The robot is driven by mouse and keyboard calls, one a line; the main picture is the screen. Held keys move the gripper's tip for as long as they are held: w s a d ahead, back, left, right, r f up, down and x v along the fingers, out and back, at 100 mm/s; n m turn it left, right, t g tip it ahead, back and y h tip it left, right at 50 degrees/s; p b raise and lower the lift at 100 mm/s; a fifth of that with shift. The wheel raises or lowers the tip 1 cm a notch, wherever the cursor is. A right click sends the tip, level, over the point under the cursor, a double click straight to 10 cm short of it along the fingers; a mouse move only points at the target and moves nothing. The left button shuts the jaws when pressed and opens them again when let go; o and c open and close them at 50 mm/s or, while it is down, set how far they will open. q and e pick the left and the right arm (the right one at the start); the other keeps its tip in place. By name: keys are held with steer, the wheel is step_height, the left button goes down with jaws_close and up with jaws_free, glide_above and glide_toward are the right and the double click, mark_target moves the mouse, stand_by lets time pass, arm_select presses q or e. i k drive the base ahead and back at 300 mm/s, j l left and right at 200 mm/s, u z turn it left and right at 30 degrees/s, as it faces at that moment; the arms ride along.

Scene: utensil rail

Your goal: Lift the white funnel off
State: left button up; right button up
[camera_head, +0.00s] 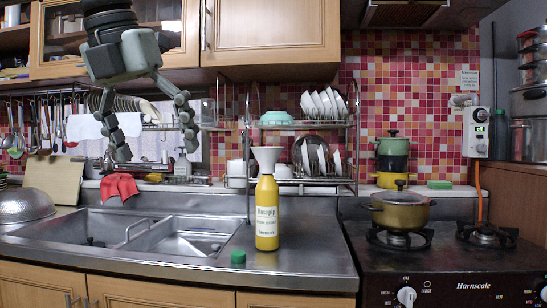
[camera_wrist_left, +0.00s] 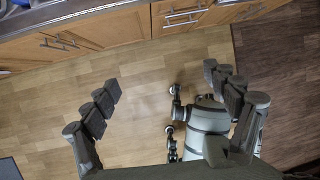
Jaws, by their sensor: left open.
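The white funnel (camera_head: 266,158) sits upright in the mouth of a yellow bottle (camera_head: 267,214) with a printed label. The bottle stands on the steel counter right of the sink. My left gripper (camera_head: 156,150) is open and empty, in the air above the sink, to the left of the funnel and apart from it.
A small green cap (camera_head: 238,258) lies on the counter in front of the bottle. A two-tier dish rack (camera_head: 302,124) stands just behind the bottle. The stove with a lidded pot (camera_head: 400,214) is at the right. The sink (camera_head: 110,228) is at the left.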

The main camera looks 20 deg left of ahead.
mark_target(267, 156)
steer(key=i, duration=1.3)
